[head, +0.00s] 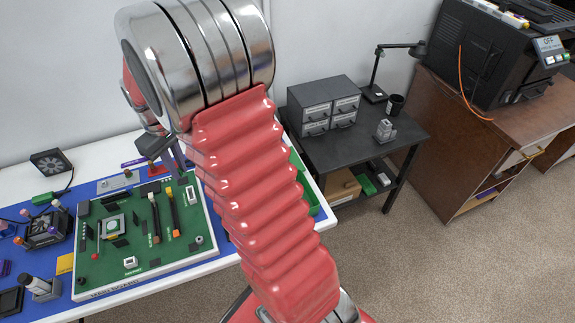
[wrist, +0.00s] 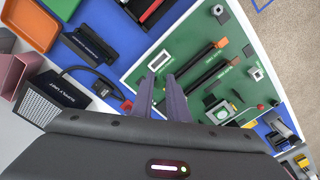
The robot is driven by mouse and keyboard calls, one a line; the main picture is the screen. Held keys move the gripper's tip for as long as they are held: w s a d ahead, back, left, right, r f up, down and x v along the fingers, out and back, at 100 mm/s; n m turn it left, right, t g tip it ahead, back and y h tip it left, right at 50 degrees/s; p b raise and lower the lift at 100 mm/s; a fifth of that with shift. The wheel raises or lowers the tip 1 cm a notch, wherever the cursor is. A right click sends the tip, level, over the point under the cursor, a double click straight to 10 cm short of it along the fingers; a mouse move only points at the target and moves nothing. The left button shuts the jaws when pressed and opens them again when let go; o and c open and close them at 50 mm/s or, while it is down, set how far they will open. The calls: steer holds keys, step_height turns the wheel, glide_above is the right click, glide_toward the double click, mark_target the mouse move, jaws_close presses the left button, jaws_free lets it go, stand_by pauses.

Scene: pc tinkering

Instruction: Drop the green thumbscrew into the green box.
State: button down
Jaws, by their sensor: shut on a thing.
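My gripper (wrist: 161,85) points down over the green circuit board (wrist: 165,42) in the wrist view. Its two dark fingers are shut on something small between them. I cannot make this thing out against the green board, and no green thumbscrew can be told for sure in either view. In the head view my gripper (head: 153,148) shows small beside the board's far edge. A green open box (wrist: 62,7) is cut off at the top left of the wrist view. In the head view green walls (head: 308,192) show just right of my arm, mostly hidden by it.
An orange tray (wrist: 33,24) and a mauve bin (wrist: 14,72) stand at the left of the wrist view. A black supply unit (wrist: 52,97) is near them. A black side table (head: 400,137) stands right.

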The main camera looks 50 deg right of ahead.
steer(key=s+d+n, duration=0.2)
steer(key=s+d, duration=0.8)
steer(key=s, duration=0.2)
steer(key=s+d+n, duration=0.2)
steer(key=s+d, duration=0.7)
steer(key=s, duration=0.4)
steer(key=shift+s+d+n, duration=0.15)
steer(key=shift+d+n, duration=0.15)
steer(key=shift+d, duration=0.1)
steer(key=shift+f, duration=0.15)
steer(key=shift+f, duration=5.25)
steer(key=c, duration=1.6)
jaws_free()
steer(key=shift+c, duration=0.2)
